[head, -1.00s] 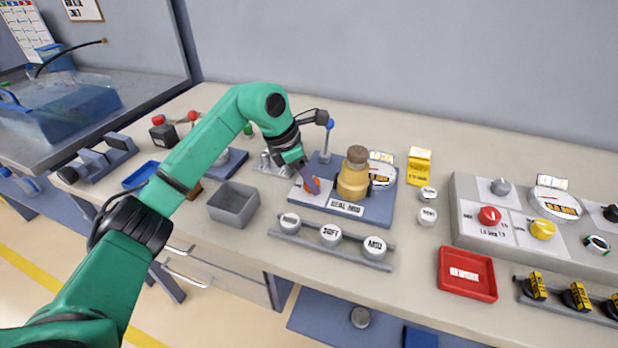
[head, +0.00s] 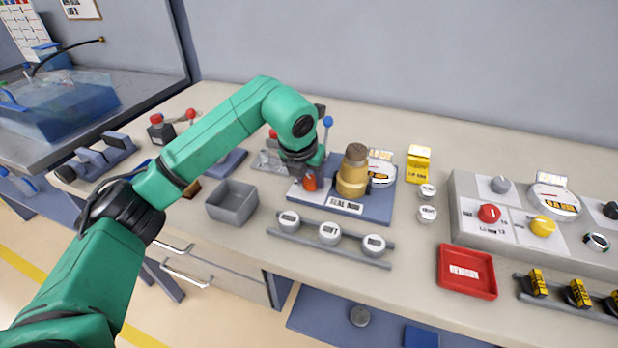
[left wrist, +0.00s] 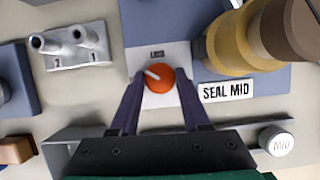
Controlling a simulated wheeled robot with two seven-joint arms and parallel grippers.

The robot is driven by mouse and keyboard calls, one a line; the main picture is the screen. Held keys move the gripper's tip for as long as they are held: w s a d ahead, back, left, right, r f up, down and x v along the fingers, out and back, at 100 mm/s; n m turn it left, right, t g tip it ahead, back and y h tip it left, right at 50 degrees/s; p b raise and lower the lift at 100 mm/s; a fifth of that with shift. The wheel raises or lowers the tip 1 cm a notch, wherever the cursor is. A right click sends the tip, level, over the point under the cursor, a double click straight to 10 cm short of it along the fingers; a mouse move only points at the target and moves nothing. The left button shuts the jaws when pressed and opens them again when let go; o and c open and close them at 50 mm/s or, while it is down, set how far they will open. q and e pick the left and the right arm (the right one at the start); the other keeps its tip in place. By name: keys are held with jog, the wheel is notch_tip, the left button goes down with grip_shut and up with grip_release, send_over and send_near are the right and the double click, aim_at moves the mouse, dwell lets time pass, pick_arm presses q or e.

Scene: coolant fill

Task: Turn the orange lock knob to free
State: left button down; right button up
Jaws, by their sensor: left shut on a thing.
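The orange lock knob (left wrist: 159,78) sits on a white plate (left wrist: 143,60) of the blue seal fixture, with a small label behind it. Its pale pointer mark points to the upper left in the left wrist view. My left gripper (left wrist: 160,84) is shut on the knob, one dark finger on each side. In the head view the knob (head: 310,183) shows just below my left gripper (head: 305,176), partly hidden by it. The brass cylinder with a brown top (head: 353,172) stands upright right of the knob, behind the SEAL MID label (head: 344,205). My right gripper is not in view.
A grey open bin (head: 232,203) stands left of the fixture. A rail with three white round caps (head: 329,234) lies in front. A metal two-post block (left wrist: 72,46) is to the left. A red tray (head: 467,272) and a control panel (head: 500,222) are to the right.

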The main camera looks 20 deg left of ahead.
pick_arm(q)
jog(key=n, duration=0.2)
jog(key=n+y, duration=0.1)
jog(key=n, duration=0.1)
jog(key=shift+d+y+b, duration=0.15)
jog(key=shift+y+b, duration=0.15)
jog(key=shift+b, duration=0.1)
jog(key=shift+n+y, duration=0.5)
jog(key=shift+n, duration=1)
jog(key=shift+r, duration=0.1)
jog(key=shift+c, duration=1.9)
grip_release()
